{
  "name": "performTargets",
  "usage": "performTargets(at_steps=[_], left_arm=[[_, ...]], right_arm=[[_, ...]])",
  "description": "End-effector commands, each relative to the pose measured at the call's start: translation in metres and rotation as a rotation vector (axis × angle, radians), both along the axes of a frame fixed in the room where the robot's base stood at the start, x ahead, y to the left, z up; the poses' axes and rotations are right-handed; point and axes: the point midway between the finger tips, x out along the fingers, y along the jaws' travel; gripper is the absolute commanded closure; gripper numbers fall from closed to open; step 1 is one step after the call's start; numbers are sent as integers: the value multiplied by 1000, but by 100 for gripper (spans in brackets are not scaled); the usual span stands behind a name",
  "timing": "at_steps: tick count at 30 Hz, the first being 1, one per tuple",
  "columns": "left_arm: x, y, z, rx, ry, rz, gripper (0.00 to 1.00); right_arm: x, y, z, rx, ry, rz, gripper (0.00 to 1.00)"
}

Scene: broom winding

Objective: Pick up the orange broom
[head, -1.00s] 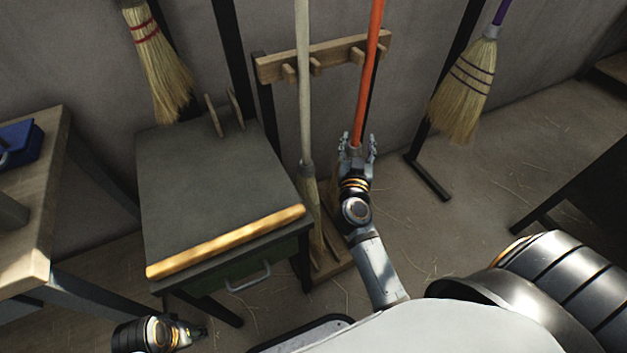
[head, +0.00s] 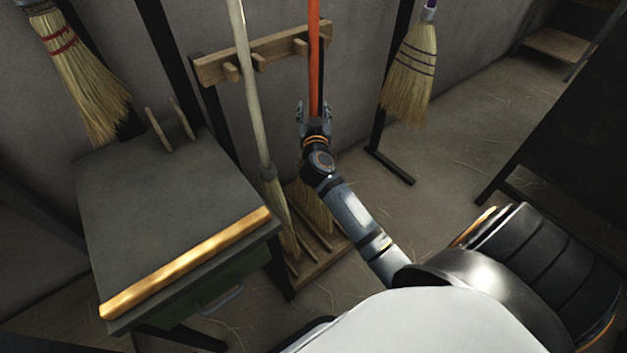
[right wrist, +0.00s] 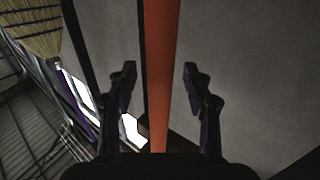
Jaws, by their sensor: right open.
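The orange broom stands upright in the wooden rack; its orange handle (head: 314,60) runs up out of the head view, and its straw bristles (head: 318,212) show low behind my right arm. My right gripper (head: 314,108) is open at the handle, with a finger on each side of it. In the right wrist view the orange handle (right wrist: 161,75) passes between the two open fingers (right wrist: 160,80), with a gap on both sides. My left gripper is not in the head view.
A pale-handled broom (head: 250,90) stands just left in the same rack (head: 275,48). A purple-banded broom (head: 408,75) hangs to the right and a red-banded broom (head: 75,75) to the left.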

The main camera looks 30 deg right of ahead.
Motion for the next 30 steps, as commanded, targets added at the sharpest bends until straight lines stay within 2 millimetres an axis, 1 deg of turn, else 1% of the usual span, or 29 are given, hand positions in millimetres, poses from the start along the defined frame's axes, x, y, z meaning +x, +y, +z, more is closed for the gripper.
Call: performTargets(at_steps=[3, 14, 15, 30], left_arm=[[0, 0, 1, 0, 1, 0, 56], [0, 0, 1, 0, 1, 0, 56], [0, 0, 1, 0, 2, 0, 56], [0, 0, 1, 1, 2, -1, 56]], right_arm=[[0, 0, 0, 0, 0, 0, 49], [-1, 0, 0, 0, 0, 0, 98], [-1, 0, 0, 0, 0, 0, 100], [0, 0, 3, -1, -4, 1, 100]])
